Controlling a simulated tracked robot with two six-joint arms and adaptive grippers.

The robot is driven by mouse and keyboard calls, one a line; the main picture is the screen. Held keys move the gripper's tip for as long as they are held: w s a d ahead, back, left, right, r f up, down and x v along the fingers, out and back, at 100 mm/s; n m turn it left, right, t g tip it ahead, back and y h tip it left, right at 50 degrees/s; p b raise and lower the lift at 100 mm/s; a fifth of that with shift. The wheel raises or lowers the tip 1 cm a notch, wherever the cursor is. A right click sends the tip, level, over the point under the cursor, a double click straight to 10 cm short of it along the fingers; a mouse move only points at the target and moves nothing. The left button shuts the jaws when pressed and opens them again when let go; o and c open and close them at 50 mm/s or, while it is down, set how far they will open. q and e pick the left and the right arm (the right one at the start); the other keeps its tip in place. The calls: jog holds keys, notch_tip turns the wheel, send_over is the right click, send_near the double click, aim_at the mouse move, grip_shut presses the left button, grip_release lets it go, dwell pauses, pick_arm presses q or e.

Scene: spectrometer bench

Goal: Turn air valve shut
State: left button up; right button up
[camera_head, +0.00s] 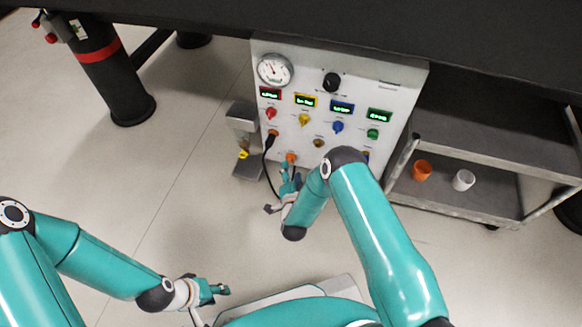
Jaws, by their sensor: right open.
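A white control panel (392,92) stands under the bench edge, with a round gauge (275,70) and a black knob (332,82) at its top. Below its small displays is a row of knobs: red (271,113), yellow (304,120), blue (338,127) and green (373,134). I cannot tell which one is the air valve. My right gripper (280,190) is open in front of the panel's lower left; whether it touches anything is unclear. My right arm hides the panel's lower middle. My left gripper (221,291) is low at the front, away from the panel; its jaw opening is unclear.
A black cable (266,165) hangs from a lower port, close to my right gripper. A grey stand with a yellow part (243,152) is left of the panel. A grey cart (470,165) at right holds an orange cup (422,170) and a white cup (463,180).

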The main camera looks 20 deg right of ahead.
pick_arm(q)
notch_tip(320, 180, down, 2)
jog(key=shift+f+b, duration=0.2)
jog(key=shift+b, duration=0.6)
pick_arm(e)
jog(key=x, duration=0.5)
jog(key=shift+s, duration=0.1)
jog(key=c, duration=1.2)
jog(key=shift+o, duration=0.2)
